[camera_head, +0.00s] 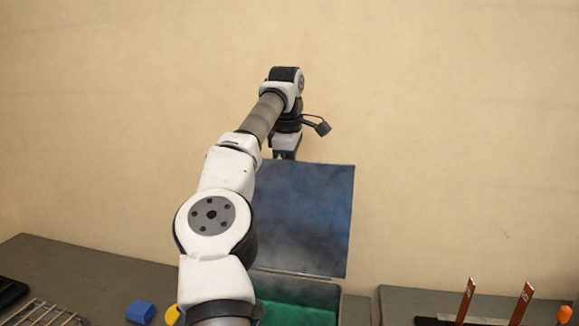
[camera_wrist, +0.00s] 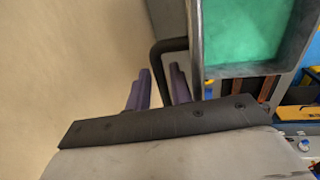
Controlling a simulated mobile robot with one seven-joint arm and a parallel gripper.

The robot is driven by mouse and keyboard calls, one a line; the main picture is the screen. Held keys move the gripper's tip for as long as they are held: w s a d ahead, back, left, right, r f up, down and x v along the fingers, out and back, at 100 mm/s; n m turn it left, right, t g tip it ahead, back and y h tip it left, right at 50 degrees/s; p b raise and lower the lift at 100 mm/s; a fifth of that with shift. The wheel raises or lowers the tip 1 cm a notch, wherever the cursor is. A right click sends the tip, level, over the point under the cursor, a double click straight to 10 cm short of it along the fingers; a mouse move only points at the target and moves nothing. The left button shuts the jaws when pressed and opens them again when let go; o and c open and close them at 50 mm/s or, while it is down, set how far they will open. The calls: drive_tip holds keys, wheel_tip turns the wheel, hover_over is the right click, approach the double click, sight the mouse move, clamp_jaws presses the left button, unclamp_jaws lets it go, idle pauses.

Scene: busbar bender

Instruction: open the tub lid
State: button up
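The tub lid (camera_head: 304,220) is a dark blue panel standing raised, close to upright, at the back of the tub (camera_head: 343,306). The tub is grey with a green inside, which also shows in the wrist view (camera_wrist: 245,30). My gripper (camera_head: 284,157) is at the top left edge of the lid. In the wrist view, its two dark purple fingers (camera_wrist: 161,84) are apart, with a bent black handle (camera_wrist: 168,46) running down between them. Slim gaps seem to show beside the handle. The lid is nearly edge-on there (camera_wrist: 194,45).
A blue block (camera_head: 140,312) and a yellow piece (camera_head: 172,314) lie left of the tub, near a wire rack (camera_head: 42,314). Copper bars (camera_head: 521,304) stand at the right, with an orange-tipped object (camera_head: 564,314). A plain wall (camera_head: 450,130) rises behind.

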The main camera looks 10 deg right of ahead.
drive_tip(key=shift+o, duration=0.7)
drive_tip(key=shift+w, duration=0.1)
drive_tip(key=shift+r, duration=0.25)
drive_tip(key=shift+a, duration=0.1)
